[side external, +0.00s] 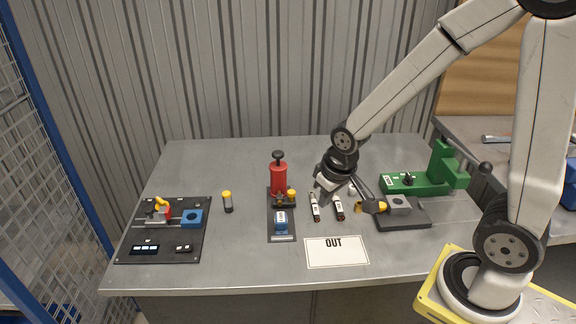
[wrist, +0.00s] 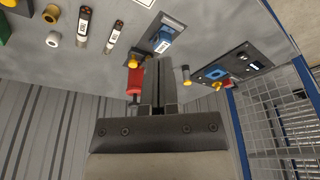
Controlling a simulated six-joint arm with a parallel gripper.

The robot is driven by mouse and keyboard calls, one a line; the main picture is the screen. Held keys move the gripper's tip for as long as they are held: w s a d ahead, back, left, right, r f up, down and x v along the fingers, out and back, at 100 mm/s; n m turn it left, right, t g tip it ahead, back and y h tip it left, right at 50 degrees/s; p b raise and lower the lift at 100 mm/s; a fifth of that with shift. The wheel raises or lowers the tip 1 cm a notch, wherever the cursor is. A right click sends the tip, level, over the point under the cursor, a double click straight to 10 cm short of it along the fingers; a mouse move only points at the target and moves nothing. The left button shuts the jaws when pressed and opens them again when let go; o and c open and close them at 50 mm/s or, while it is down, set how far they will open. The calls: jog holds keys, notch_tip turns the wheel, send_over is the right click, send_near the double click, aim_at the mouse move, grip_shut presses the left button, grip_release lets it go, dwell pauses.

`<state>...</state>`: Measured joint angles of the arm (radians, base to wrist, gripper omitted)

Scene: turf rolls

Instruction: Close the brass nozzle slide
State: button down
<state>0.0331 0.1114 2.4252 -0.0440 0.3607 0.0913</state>
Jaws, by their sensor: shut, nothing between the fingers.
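No part is clearly marked as the brass nozzle slide. A brass-coloured ring (side external: 369,206) with a yellow piece (side external: 381,207) sits beside a grey block (side external: 399,203) on a dark plate at the right; the ring also shows in the wrist view (wrist: 53,40). Another yellow-orange knob (side external: 291,195) stands beside the red pump (side external: 279,178) at mid table; this knob shows in the wrist view (wrist: 132,59). My gripper (side external: 321,192) is shut and empty, above the table between these two groups. In the wrist view its fingers (wrist: 158,62) appear beside the red pump. Contact cannot be told.
Two dark tubes with white labels (side external: 315,207) lie close to my gripper. A blue block (side external: 281,221) sits before the pump. A green fixture (side external: 425,180) stands at back right, a black panel (side external: 160,251) at left. The OUT card (side external: 336,257) lies at the front.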

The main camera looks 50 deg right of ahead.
jog(key=w+d+f+m, duration=0.15)
jog(key=w+d, duration=0.25)
jog(key=w, duration=0.5)
jog(key=m+h, duration=0.2)
jog(key=m, duration=0.2)
send_over(289, 197)
notch_tip(289, 197, down, 3)
jog(key=shift+s+d+f+n, duration=0.2)
jog(key=shift+s+d+n, duration=0.05)
jog(key=shift+s+d, duration=0.15)
jog(key=shift+f, duration=0.15)
jog(key=shift+w+x, duration=0.15)
jog(key=shift+x, duration=2.25)
jog(key=shift+w+x, duration=0.15)
jog(key=shift+x, duration=2.3)
jog(key=shift+a, duration=0.1)
jog(key=shift+s+a, duration=1.4)
